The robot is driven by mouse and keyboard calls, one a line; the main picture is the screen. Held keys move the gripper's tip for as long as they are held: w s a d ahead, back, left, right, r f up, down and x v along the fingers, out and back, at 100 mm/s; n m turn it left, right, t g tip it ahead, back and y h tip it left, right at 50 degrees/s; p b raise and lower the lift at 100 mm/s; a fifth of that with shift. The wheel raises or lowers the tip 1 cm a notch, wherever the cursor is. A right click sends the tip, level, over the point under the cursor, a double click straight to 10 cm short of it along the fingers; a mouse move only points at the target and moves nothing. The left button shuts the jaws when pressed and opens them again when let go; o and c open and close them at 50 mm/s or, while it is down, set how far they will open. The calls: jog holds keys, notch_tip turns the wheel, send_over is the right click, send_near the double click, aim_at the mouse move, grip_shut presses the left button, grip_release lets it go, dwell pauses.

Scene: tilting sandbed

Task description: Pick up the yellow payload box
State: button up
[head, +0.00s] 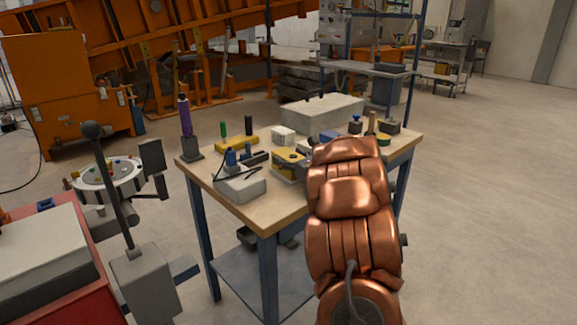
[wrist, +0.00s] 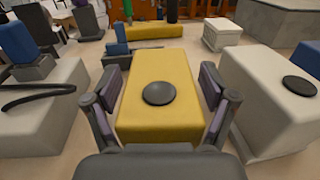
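The yellow payload box (wrist: 157,122) has a black round disc (wrist: 159,93) on its top and stands on the workbench. My gripper (wrist: 160,88) is open, with one finger on each side of the box in the wrist view. The finger pads are close to the box's sides; I cannot tell whether they touch. In the head view the box (head: 287,162) shows just left of my copper-coloured arm, which hides the gripper.
On the wooden workbench (head: 283,202), a pale block (head: 240,188) stands left of the box and another (wrist: 272,98) right of it. Behind are a yellow bar (wrist: 155,31), a small white box (wrist: 221,34) and a large grey block (head: 322,112).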

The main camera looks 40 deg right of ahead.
jog(key=c, duration=1.1)
jog(key=shift+c, duration=0.3)
